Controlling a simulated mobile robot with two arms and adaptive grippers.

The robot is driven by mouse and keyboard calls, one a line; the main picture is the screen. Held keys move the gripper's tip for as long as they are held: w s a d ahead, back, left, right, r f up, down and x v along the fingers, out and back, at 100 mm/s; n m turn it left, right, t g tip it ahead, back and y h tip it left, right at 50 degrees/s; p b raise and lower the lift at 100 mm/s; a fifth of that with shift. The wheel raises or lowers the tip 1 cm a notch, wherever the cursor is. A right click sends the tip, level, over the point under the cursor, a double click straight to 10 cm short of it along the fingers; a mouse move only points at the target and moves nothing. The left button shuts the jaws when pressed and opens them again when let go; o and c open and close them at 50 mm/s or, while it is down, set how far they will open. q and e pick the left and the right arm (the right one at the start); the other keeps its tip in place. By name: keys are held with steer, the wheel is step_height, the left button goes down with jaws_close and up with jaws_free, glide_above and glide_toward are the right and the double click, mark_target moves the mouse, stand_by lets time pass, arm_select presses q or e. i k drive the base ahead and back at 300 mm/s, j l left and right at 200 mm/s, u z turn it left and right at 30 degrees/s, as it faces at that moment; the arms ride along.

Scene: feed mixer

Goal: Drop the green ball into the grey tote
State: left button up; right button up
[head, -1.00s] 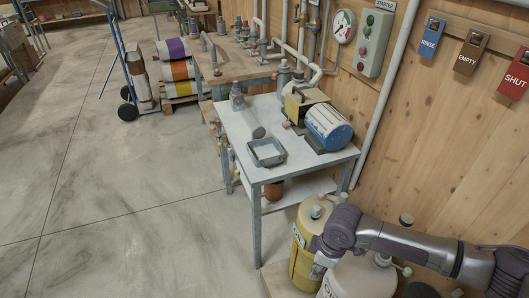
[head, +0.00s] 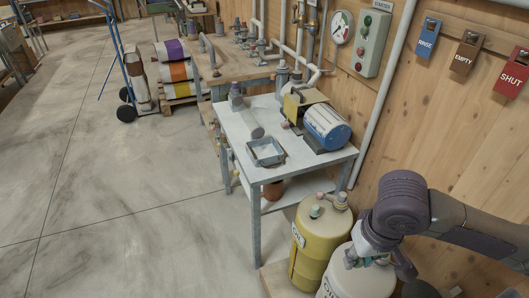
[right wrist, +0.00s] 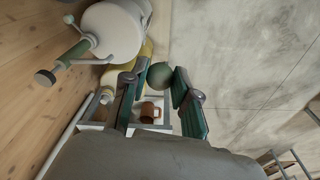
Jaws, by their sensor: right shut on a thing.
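The green ball (right wrist: 159,75) is between the fingertips of my right gripper (right wrist: 155,82) in the right wrist view, and the fingers are shut on it. In the head view my right gripper (head: 362,254) is low at the right, above the white drum; I cannot make out the ball there. The grey tote (head: 266,152) is a small open tray on the metal table, up and to the left of the gripper and well apart from it. My left gripper is not in view.
The metal table (head: 230,125) also bears a blue motor (head: 326,127) and a grey scoop-like thing (head: 257,133). A yellow drum (head: 320,240) and a white drum (head: 360,279) stand before it. The wooden wall (head: 420,140) is close at right; open floor (head: 130,200) lies left.

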mark_target(269, 154)
steer(key=i+j, duration=0.25)
steer(key=i, duration=0.15)
steer(key=i+j, duration=0.25)
steer(key=i, duration=0.15)
steer(key=i+j, duration=0.25)
steer(key=i, duration=0.15)
steer(key=u, duration=0.05)
